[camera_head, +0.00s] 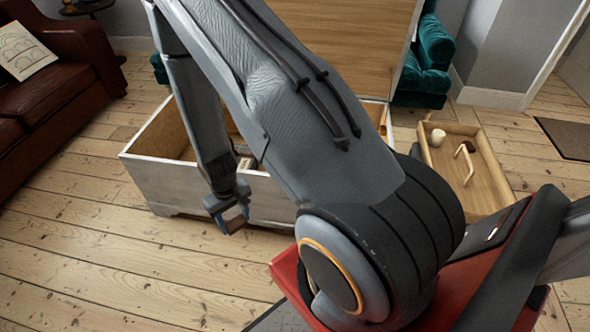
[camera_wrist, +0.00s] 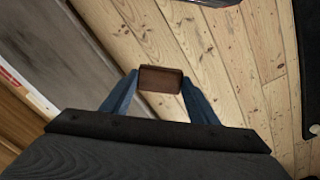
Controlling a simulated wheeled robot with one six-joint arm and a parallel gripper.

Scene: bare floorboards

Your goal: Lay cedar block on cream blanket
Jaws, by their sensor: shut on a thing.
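My gripper (camera_head: 228,212) hangs in front of the open chest, low over the floorboards. It is shut on a small brown wooden block, the cedar block (camera_head: 235,214). In the wrist view the cedar block (camera_wrist: 160,79) sits between the two blue fingertips, with floorboards behind it. The open chest (camera_head: 180,184) has pale outer walls and a raised wooden lid (camera_head: 345,45). My arm hides much of its inside. I cannot make out a cream blanket in either view.
A shallow wooden tray (camera_head: 488,197) stands right of the chest, holding a cream candle (camera_head: 438,138) and a dark item. A brown sofa (camera_head: 60,85) is at left, a teal armchair (camera_head: 428,65) behind. The floor at front left is clear.

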